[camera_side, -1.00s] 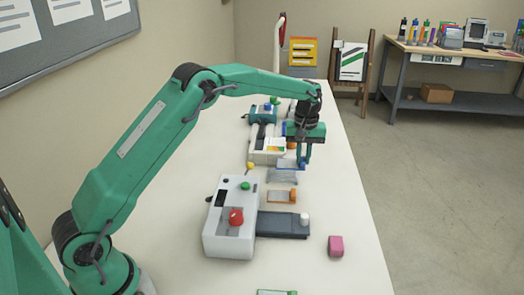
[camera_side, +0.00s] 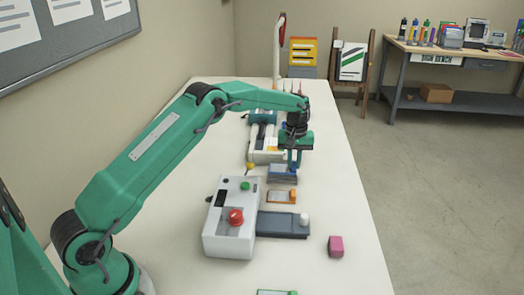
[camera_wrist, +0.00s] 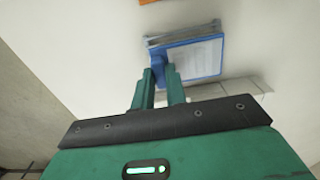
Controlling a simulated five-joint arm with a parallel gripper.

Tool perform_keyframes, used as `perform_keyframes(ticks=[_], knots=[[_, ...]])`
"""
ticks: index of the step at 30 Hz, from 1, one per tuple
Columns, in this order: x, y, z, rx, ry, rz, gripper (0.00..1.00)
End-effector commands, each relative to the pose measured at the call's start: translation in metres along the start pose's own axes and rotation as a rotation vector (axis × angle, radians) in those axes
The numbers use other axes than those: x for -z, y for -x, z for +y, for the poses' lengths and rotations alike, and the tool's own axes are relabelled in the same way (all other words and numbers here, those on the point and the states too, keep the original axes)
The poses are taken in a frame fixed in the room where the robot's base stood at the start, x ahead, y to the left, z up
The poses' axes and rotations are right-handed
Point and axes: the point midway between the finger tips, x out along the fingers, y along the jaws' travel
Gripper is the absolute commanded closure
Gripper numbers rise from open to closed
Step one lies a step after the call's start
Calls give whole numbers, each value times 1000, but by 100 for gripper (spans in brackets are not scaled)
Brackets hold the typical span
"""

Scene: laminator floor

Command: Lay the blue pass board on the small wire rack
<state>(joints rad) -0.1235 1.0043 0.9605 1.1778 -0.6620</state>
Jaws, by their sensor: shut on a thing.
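The blue pass board (camera_wrist: 195,56) has a pale face with a blue border and a blue tab at its left end in the wrist view. My gripper (camera_wrist: 162,72) is shut on that tab. In the side view my gripper (camera_side: 294,163) points down with the blue board (camera_side: 283,172) just below its fingers. The small wire rack (camera_wrist: 180,34) shows as grey wires past the board's far edge; the board covers most of it. The board lies over the rack, low and close to it. I cannot tell whether they touch.
A white machine with a red knob (camera_side: 230,238) stands nearer the camera, with a grey slab (camera_side: 280,226) beside it. An orange-framed board (camera_side: 282,196) lies near the rack. A pink block (camera_side: 336,246) sits at right.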

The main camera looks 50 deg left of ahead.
Motion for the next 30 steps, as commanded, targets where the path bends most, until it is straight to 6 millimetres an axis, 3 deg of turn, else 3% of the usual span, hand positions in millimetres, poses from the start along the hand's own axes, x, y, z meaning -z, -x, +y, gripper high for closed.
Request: perform_keyframes(ticks=[6, 19, 20, 22, 30], knots=[[0, -17, 0, 0, 0, 0, 100], [0, -21, 0, 0, 0, 0, 100], [0, -20, 0, 0, 0, 0, 81], [0, -20, 0, 0, 0, 0, 67], [0, -20, 0, 0, 0, 0, 65]])
